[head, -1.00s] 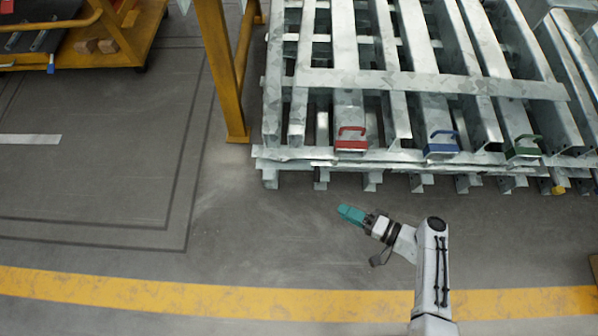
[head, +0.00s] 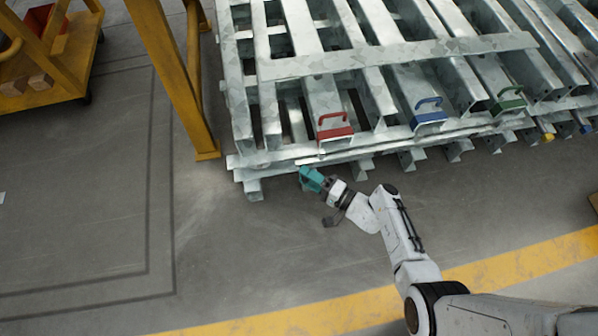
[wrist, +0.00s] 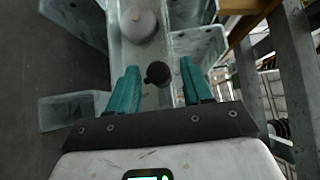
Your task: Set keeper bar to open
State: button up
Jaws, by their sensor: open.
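A galvanised steel frame stack (head: 400,55) fills the upper right of the head view. Red (head: 334,132), blue (head: 429,117) and green (head: 508,104) handles sit along its front edge. I cannot tell which part is the keeper bar or how it is set. My gripper (head: 308,175) has teal fingers and is at the stack's front edge, below and left of the red handle. In the wrist view my gripper (wrist: 158,67) is open. A dark round knob (wrist: 158,73) shows between its fingers, with a grey disc (wrist: 138,25) beyond it on a pale metal channel. Contact is unclear.
A yellow post (head: 177,80) stands left of the stack. A yellow cart (head: 50,75) with wooden blocks is at the upper left. The floor (head: 90,220) on the left and in front is clear. Small yellow and blue knobs show low at the stack's right.

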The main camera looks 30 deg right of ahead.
jog(key=shift+b+x, duration=0.3)
jog(key=shift+x, duration=1.3)
grip_shut()
